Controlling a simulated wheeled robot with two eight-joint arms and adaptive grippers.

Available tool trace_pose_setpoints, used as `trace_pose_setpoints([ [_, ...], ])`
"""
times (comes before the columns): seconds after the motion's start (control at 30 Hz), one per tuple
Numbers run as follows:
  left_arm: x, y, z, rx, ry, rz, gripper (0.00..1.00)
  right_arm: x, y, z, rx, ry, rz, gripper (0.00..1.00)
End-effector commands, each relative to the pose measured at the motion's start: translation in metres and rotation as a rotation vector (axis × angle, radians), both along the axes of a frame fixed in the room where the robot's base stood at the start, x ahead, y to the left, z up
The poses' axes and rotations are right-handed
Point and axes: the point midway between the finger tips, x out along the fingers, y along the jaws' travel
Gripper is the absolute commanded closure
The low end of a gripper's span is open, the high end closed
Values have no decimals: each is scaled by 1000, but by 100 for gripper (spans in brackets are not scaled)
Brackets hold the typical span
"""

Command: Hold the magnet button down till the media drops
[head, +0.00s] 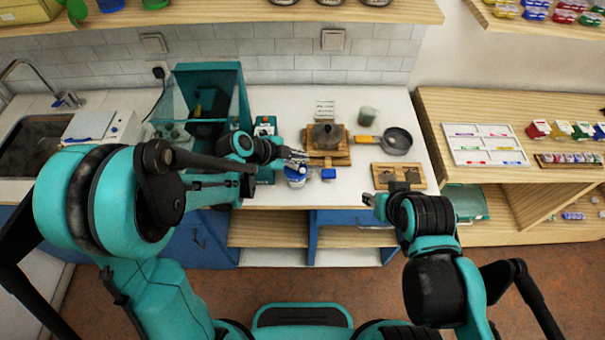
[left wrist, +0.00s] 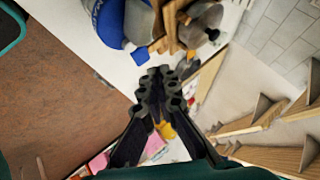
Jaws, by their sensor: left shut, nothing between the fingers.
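My left gripper (head: 298,157) is over the counter, with its fingers together and nothing between them. It is just above a blue-and-white container (head: 296,177), and the closed fingers fill the middle of the left wrist view (left wrist: 160,82). A small blue block (head: 328,174) lies to the right of that container. A teal device (head: 265,127) stands behind my left gripper, partly hidden by my arm. I cannot make out which part is the magnet button, nor the media. My right gripper (head: 374,201) is at the counter's front edge, too small to judge.
A dark pot (head: 326,135) sits on a wooden stand (head: 315,159) behind the blue block. A pan (head: 396,141) and a wooden board (head: 383,183) are to the right. A teal clear-fronted cabinet (head: 236,85) stands behind my left arm. Bare counter (head: 350,185) lies right of the block.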

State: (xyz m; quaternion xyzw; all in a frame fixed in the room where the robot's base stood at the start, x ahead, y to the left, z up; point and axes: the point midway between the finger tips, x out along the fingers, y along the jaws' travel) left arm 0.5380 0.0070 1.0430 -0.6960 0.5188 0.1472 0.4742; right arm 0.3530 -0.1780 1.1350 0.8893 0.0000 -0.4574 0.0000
Motion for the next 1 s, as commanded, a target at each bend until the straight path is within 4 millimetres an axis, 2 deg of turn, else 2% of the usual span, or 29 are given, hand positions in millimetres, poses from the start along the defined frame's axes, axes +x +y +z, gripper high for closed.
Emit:
trace_pose_setpoints([
  [0.03, 0, 0, -13, 0, 0, 0, 100, 0, 0, -12, 0, 0, 0, 60],
  [0.1, 0, 0, -22, 0, 0, 0, 100, 0, 0, -20, 0, 0, 0, 60],
  [0.23, 0, 0, -30, 0, 0, 0, 100, 0, 0, -28, 0, 0, 0, 60],
  [1.0, 0, 0, -30, 0, 0, 0, 100, 0, 0, -28, 0, 0, 0, 60],
])
